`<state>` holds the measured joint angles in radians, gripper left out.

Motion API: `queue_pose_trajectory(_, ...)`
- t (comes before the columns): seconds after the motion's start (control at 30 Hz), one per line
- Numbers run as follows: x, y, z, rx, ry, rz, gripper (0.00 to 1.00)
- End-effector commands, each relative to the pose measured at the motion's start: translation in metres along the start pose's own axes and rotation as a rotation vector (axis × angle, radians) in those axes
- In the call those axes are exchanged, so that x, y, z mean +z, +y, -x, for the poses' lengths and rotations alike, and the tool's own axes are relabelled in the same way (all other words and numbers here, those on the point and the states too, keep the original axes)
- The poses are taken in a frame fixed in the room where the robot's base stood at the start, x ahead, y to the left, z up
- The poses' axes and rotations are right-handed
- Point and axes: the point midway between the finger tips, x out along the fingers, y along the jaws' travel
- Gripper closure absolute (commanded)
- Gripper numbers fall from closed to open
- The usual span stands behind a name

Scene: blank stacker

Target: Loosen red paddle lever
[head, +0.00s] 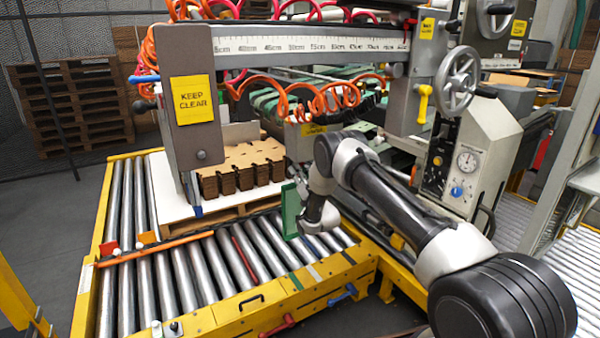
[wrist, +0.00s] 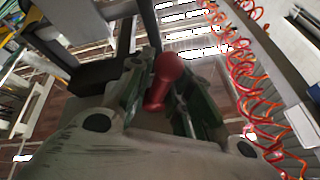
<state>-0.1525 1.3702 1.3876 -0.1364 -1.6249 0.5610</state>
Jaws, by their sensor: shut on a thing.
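In the wrist view, a red lever handle (wrist: 165,78) with a rounded knob end lies between the green fingers of my gripper (wrist: 158,90). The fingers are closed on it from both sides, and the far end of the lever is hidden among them. In the head view my gripper (head: 291,208) shows as a green finger beside the stacked brown blanks, above the roller bed. The red lever between the fingers cannot be seen there.
The stacked brown blanks (head: 240,166) stand just left of my gripper, under the gantry with the ruler. Orange coiled hoses (wrist: 240,75) hang close on the right in the wrist view. Another red lever (head: 278,326) and a blue lever (head: 342,294) sit on the yellow front rail.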

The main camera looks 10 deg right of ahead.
Motion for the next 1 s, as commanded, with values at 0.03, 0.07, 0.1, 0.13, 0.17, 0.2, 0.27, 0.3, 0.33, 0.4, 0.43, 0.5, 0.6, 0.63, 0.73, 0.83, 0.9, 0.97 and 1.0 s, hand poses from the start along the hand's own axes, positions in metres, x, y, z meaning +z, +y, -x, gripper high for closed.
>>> queue_pose_trajectory(0.03,0.002,-0.0066,-0.002,0.0,0.003,-0.027,1.0)
queue_pose_trajectory(0.07,0.0019,-0.0072,-0.0021,0.007,0.007,-0.042,1.0)
queue_pose_trajectory(0.1,0.002,-0.0082,-0.0023,0.014,0.011,-0.062,1.0)
queue_pose_trajectory(0.13,0.002,-0.0088,-0.0025,0.02,0.014,-0.076,1.0)
queue_pose_trajectory(0.17,0.0018,-0.0091,-0.0025,0.025,0.017,-0.089,1.0)
queue_pose_trajectory(0.2,0.0017,-0.0096,-0.0026,0.032,0.02,-0.104,1.0)
queue_pose_trajectory(0.27,0.0015,-0.0101,-0.0027,0.04,0.025,-0.124,1.0)
queue_pose_trajectory(0.3,0.0013,-0.0104,-0.0027,0.045,0.028,-0.135,1.0)
queue_pose_trajectory(0.33,0.0013,-0.0106,-0.0027,0.048,0.029,-0.142,1.0)
queue_pose_trajectory(0.4,0.0013,-0.0113,-0.0029,0.052,0.032,-0.156,1.0)
queue_pose_trajectory(0.43,0.0013,-0.0114,-0.003,0.054,0.032,-0.16,1.0)
queue_pose_trajectory(0.5,0.0011,-0.0117,-0.0031,0.057,0.034,-0.166,1.0)
queue_pose_trajectory(0.6,0.001,-0.0119,-0.0033,0.059,0.035,-0.171,1.0)
queue_pose_trajectory(0.63,0.0009,-0.0119,-0.0033,0.059,0.036,-0.171,1.0)
queue_pose_trajectory(0.73,0.0008,-0.012,-0.0035,0.058,0.036,-0.171,1.0)
queue_pose_trajectory(0.83,0.0006,-0.0121,-0.0037,0.058,0.036,-0.17,1.0)
queue_pose_trajectory(0.9,0.0006,-0.0122,-0.0038,0.058,0.036,-0.17,0.78)
queue_pose_trajectory(0.97,0.0005,-0.0123,-0.004,0.057,0.036,-0.17,0.67)
queue_pose_trajectory(1.0,0.0005,-0.012,-0.0039,0.058,0.036,-0.17,0.62)
